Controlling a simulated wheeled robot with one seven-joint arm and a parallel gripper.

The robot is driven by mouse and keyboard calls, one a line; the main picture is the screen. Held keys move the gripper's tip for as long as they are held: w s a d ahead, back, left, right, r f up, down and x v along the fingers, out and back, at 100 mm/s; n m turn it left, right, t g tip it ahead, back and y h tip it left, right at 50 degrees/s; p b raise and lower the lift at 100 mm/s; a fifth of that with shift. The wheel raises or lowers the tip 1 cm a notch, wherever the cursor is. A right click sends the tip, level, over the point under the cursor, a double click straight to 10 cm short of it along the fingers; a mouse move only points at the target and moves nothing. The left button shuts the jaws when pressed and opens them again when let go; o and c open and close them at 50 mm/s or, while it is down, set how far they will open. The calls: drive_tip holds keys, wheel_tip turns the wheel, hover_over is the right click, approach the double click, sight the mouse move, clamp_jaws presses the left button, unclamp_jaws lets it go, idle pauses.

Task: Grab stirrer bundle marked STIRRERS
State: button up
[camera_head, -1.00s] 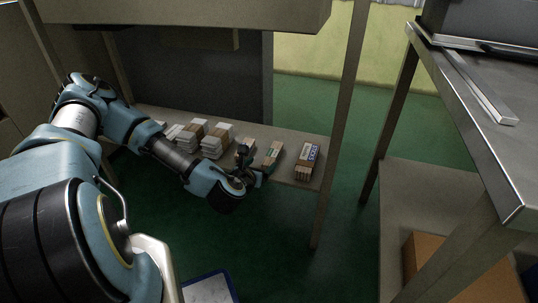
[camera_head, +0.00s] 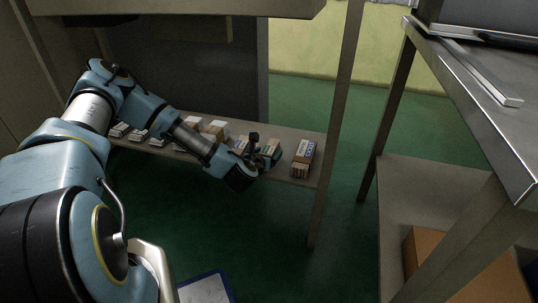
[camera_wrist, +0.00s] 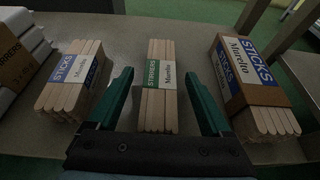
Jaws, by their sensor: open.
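The stirrer bundle (camera_wrist: 159,85) is a narrow stack of pale wooden sticks with a green and white band marked STIRRERS. It lies on the shelf in the middle of the wrist view, pointing away from me. In the head view the bundle (camera_head: 271,150) is partly hidden by my gripper. My gripper (camera_wrist: 160,92) is open, with one green finger on each side of the bundle's near part. The bundle lies between the fingers with a gap on both sides. I cannot tell the finger height above the shelf.
A blue-banded STICKS bundle (camera_wrist: 75,80) lies to the left. A larger brown-wrapped STICKS bundle (camera_wrist: 250,85) lies to the right, close to the right finger. White-and-brown packs (camera_wrist: 18,50) stand at far left. A shelf post (camera_head: 335,130) rises at the right end.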

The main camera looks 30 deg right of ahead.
clamp_jaws()
idle(0.5)
